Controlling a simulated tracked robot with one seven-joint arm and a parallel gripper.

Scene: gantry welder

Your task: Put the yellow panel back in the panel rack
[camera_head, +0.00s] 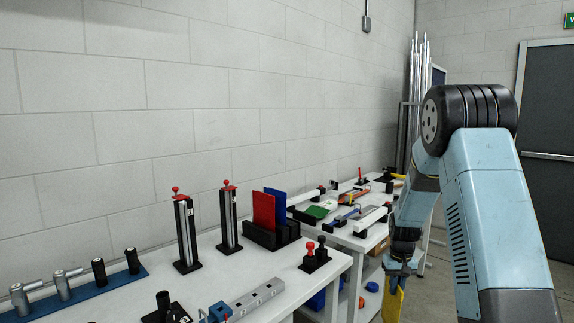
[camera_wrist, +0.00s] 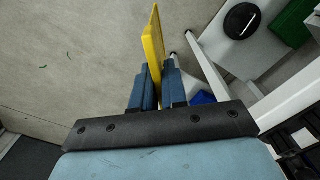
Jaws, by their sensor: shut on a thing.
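The yellow panel (camera_wrist: 153,45) is held upright on edge between the fingers of my gripper (camera_wrist: 158,82) in the wrist view. In the head view the yellow panel (camera_head: 393,300) hangs below my gripper (camera_head: 397,278), to the right of the benches and over the floor side. The black panel rack (camera_head: 264,236) stands on the near bench by the wall. It holds a red panel (camera_head: 264,210) and a blue panel (camera_head: 281,206). My gripper is well to the right of the rack. The rack's slots are partly hidden by the panels.
Two black posts with red knobs (camera_head: 229,218) stand left of the rack. Red and black knobbed pieces (camera_head: 314,255) sit in front of it at the bench edge. The far bench (camera_head: 344,238) carries several tools and a green block (camera_head: 316,211). Open floor (camera_wrist: 70,60) shows in the wrist view.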

